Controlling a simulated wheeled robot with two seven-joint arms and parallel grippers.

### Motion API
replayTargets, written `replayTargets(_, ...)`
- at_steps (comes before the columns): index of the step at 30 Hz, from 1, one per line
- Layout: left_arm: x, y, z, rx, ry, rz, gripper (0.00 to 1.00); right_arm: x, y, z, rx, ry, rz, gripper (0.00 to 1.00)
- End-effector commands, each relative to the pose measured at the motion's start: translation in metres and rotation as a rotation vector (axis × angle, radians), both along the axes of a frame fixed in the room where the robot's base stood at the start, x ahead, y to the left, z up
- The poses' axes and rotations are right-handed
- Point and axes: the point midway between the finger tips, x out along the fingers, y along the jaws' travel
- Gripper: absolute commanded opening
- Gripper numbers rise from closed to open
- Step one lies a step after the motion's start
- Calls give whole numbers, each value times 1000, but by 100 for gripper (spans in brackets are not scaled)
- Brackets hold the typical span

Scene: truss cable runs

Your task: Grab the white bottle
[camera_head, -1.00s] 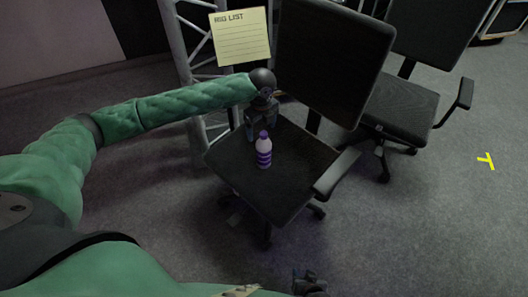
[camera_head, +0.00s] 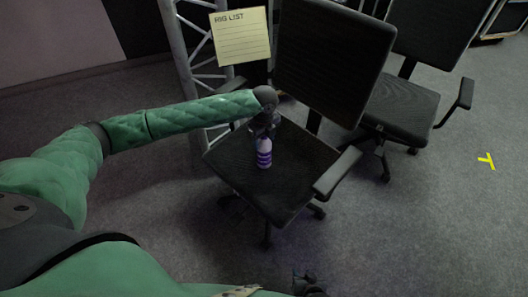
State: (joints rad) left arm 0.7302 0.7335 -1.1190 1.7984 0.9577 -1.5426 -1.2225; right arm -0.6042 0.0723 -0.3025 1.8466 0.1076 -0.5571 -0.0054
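The white bottle (camera_head: 264,153) with purple bands stands upright on the seat of the near black office chair (camera_head: 293,183). My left gripper (camera_head: 263,131) comes in from the left and is at the top of the bottle, covering its purple cap. Its fingers are dark and small here, so I cannot tell whether they are open, or whether they touch the bottle. My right gripper (camera_head: 308,283) is low at the bottom edge of the view, away from the bottle. Its fingers are too dark and partly cut off to read.
The chair's armrest (camera_head: 337,173) rises right of the bottle and its backrest (camera_head: 333,58) stands behind. A metal truss (camera_head: 186,62) with a paper list (camera_head: 241,36) is behind left. A second chair (camera_head: 403,105) stands at right. Open floor lies right.

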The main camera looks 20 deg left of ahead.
Motion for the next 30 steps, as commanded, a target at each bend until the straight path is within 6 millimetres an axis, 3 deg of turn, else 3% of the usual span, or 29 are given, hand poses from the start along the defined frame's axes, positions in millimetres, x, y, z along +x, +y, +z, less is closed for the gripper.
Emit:
replayTargets(1,0,0,0,0,0,0,47,0,0,0,0,0,0,36)
replayTargets(8,0,0,1,-1,-1,0,4,0,0,0,-1,1,0,36)
replayTargets(17,1,0,5,-1,-2,0,4,0,-1,0,-2,1,-1,36)
replayTargets(24,1,0,41,-3,-4,0,4,1,-1,1,-2,0,0,36)
replayTargets(30,-26,-33,67,-3,-1,-4,4,2,-1,3,-3,-1,0,36)
